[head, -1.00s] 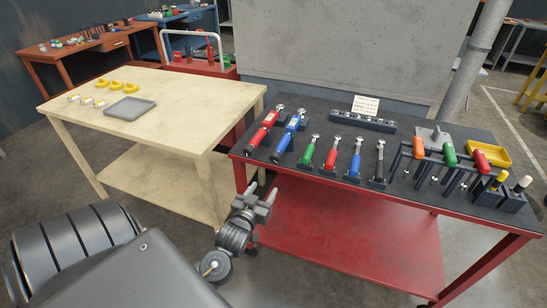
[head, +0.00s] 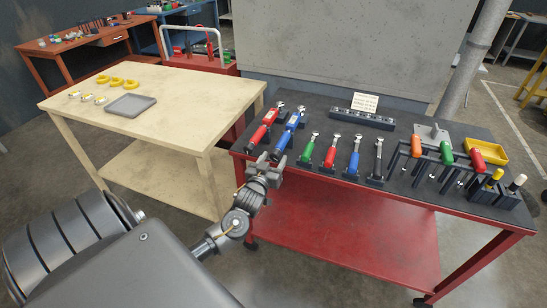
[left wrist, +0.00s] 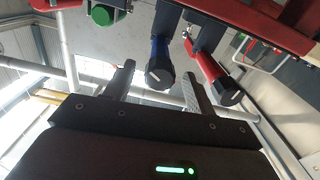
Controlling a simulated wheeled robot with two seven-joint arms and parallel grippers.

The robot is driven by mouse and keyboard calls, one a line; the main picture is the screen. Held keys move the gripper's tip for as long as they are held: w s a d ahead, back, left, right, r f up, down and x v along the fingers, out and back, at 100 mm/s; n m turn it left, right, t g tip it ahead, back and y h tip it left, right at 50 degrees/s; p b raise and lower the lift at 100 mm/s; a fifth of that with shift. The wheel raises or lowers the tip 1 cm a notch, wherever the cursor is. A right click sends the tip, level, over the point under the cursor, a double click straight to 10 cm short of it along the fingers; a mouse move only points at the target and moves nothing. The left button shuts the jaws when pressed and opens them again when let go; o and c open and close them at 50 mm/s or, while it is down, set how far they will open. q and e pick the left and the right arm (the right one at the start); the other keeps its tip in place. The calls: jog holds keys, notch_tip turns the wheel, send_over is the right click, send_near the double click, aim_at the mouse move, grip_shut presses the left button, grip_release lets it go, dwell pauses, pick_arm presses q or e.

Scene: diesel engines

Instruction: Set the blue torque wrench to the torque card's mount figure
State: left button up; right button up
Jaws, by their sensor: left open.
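The large blue torque wrench (head: 288,135) lies in a holder on the dark top of the red bench, its handle toward me. The torque card (head: 365,102), white with print too small to read, stands at the back of that bench. My left gripper (head: 268,167) is open at the bench's front edge, just short of the blue handle. In the left wrist view, the blue wrench (left wrist: 159,50) ends in a black knob with a white mark, which shows between my open fingers (left wrist: 157,88) without visible contact. My right gripper is out of view.
A large red wrench (head: 263,131) lies close left of the blue one; its black-ended handle shows in the left wrist view (left wrist: 207,68). Smaller wrenches (head: 331,153) and a rack of screwdrivers (head: 446,151) stand to the right. The cream table (head: 185,85) has free room.

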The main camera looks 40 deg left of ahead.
pick_arm(q)
jog(key=shift+w+a, duration=0.15)
jog(key=shift+w, duration=0.2)
jog(key=shift+c, duration=0.4)
jog(key=c, duration=0.9)
jog(key=m+p, duration=0.2)
jog(key=shift+r+m, duration=0.1)
jog(key=shift+m, duration=0.3)
jog(key=shift+m+p, duration=0.7)
jog(key=shift+m, duration=0.8)
